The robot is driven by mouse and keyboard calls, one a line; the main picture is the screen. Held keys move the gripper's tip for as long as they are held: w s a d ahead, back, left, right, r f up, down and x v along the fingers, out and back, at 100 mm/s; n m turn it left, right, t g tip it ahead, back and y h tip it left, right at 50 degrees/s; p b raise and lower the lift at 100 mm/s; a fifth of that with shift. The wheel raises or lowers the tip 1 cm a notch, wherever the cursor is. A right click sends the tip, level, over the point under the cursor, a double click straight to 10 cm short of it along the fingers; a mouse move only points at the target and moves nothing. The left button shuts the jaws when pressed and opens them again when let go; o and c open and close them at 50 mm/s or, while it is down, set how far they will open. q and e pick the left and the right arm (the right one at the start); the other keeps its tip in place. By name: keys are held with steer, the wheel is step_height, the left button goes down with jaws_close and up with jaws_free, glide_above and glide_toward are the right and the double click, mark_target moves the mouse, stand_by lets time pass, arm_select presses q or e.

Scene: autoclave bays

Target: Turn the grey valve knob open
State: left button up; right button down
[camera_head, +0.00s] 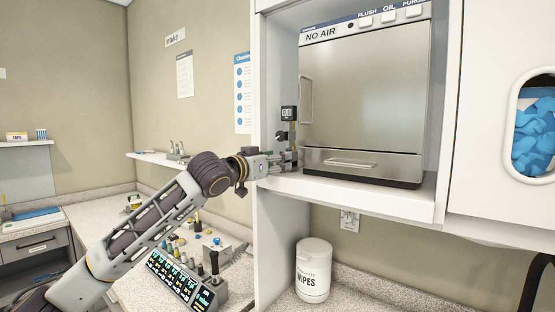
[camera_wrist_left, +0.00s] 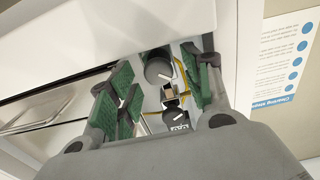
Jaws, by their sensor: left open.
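My left gripper (camera_head: 288,160) reaches from the left into the cabinet bay, beside the lower left of the steel autoclave (camera_head: 365,95). Its jaws are open; in the left wrist view the green-padded fingers (camera_wrist_left: 158,82) stand apart on both sides of a small valve fitting. A round dark grey knob (camera_wrist_left: 158,70) shows between the fingers toward their far end, with no clear contact visible. A second dark round part with a pale pointer (camera_wrist_left: 177,115) sits nearer the palm. In the head view a dark round part (camera_head: 281,135) shows above the fingers. My right gripper is not in view.
A small display box (camera_head: 289,113) stands above the fitting. The cabinet's left side panel (camera_head: 258,100) is close to my left wrist. A white wipes tub (camera_head: 313,272) stands on the counter below. A control panel (camera_head: 185,278) lies below my left arm.

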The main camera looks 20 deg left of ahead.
arm_select(q)
steer(key=shift+w+d, duration=0.2)
steer(key=shift+w, duration=0.2)
steer(key=shift+c, duration=0.3)
steer(key=c, duration=1)
steer(key=shift+n, duration=0.3)
steer(key=shift+n+p, duration=0.35)
steer(key=shift+n, duration=1.45)
steer(key=o, duration=1.1)
steer(key=shift+c, duration=0.2)
